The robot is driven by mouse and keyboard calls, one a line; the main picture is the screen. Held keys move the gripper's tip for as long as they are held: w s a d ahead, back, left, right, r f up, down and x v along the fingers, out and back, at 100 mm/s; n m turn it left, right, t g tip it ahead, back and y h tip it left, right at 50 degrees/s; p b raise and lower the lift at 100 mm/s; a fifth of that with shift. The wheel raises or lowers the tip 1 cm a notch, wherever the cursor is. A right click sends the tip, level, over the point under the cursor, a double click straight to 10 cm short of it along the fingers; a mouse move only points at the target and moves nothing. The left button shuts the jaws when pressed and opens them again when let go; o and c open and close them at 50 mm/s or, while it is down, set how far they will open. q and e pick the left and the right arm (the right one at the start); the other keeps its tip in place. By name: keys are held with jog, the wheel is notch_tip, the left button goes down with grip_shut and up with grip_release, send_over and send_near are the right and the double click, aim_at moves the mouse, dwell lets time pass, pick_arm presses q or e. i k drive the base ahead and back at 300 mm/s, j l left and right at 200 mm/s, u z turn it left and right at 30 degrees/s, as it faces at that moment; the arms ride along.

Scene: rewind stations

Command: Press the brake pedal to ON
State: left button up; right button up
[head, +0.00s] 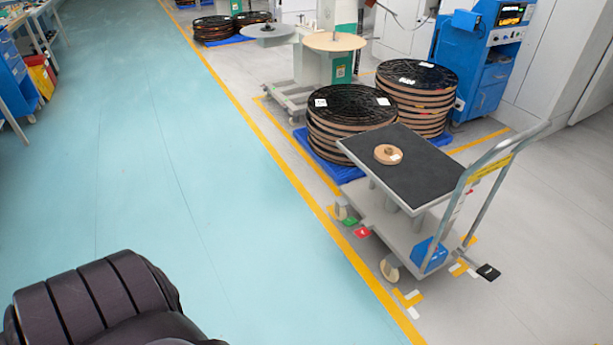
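A lift cart (406,222) with a dark-topped platform and a grey push handle (480,190) stands on the grey floor, right of centre. Low at its left side, near a wheel, are a green pedal (350,221) and a red pedal (362,232), side by side. Their markings are too small to read, and I cannot tell which is pressed. A black pedal-like piece (488,272) sticks out low at the cart's right side. A small brown ring (388,154) lies on the cart's top. Neither of my grippers is in view.
Stacked black reels (350,112) on a blue pallet (318,158) stand close behind the cart. A blue machine (490,60) is at the back right. The teal floor (170,190) left of the yellow line (290,175) is clear. A dark ribbed part of mine fills the lower left.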

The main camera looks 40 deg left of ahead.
aim_at(359, 230)
jog(key=u, duration=0.95)
jog(key=i+j+u, duration=0.15)
jog(key=i, duration=1.8)
jog(key=l, duration=0.1)
